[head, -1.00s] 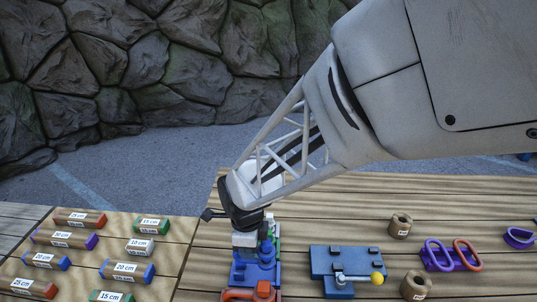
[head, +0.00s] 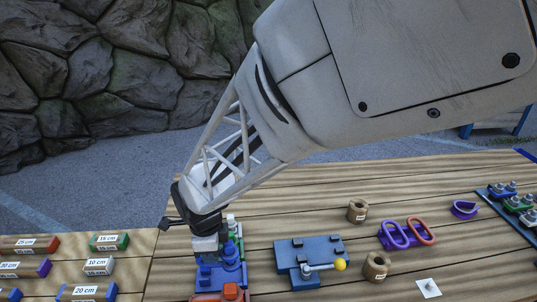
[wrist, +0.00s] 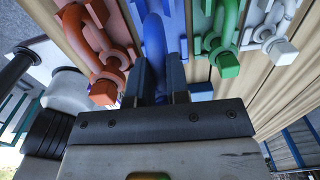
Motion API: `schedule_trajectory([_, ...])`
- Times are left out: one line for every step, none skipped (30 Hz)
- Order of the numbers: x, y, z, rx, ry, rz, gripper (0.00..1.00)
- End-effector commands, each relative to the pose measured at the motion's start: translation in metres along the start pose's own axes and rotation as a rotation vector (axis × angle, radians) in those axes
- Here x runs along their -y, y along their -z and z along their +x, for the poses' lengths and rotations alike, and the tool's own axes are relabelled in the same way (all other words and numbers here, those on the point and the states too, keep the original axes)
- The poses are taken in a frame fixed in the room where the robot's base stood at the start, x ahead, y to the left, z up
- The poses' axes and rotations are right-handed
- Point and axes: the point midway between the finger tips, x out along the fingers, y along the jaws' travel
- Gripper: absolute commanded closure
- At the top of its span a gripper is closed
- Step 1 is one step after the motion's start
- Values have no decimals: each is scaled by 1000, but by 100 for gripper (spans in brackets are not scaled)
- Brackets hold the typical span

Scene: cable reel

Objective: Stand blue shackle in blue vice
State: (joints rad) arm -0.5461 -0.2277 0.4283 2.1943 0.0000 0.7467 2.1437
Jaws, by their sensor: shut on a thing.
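My gripper (head: 207,248) points down over the row of shackles at the front left of the main table. In the wrist view its two fingers (wrist: 157,85) are shut on the blue shackle (wrist: 155,45), which stands between a red shackle (wrist: 95,50) and a green shackle (wrist: 226,40). The blue shackle's lower end is hidden by the gripper, and I cannot tell whether it is clear of its seat. The blue vice (head: 300,250), a flat blue block with a lever ending in a yellow ball (head: 340,264), lies to the right of the gripper.
A white shackle (wrist: 278,35) stands beyond the green one. Labelled bars (head: 85,291) lie at left. A dark blue rack (head: 515,205) is at far right.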

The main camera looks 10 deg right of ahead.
Motion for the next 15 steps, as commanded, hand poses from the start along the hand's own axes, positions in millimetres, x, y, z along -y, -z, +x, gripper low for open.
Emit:
schedule_trajectory([0, 0, 0, 1, 1, 0, 100])
schedule_trajectory([0, 0, 0, 1, 1, 0, 100])
schedule_trajectory([0, 0, 0, 1, 1, 0, 100])
schedule_trajectory([0, 0, 0, 1, 1, 0, 100])
schedule_trajectory([0, 0, 0, 1, 1, 0, 100])
schedule_trajectory([0, 0, 0, 0, 1, 0, 100])
schedule_trajectory([0, 0, 0, 0, 1, 0, 100])
schedule_trajectory([0, 0, 0, 0, 1, 0, 100])
schedule_trajectory([0, 0, -1, 0, 1, 0, 100])
schedule_trajectory([1, 0, -1, 1, 1, 0, 100])
schedule_trajectory([1, 1, -1, 1, 1, 0, 100])
schedule_trajectory([1, 2, -1, 1, 1, 0, 100])
schedule_trajectory([2, 3, -1, 1, 1, 0, 100])
schedule_trajectory([2, 4, -1, 1, 1, 0, 100])
schedule_trajectory([3, 6, -2, 1, 1, 0, 100])
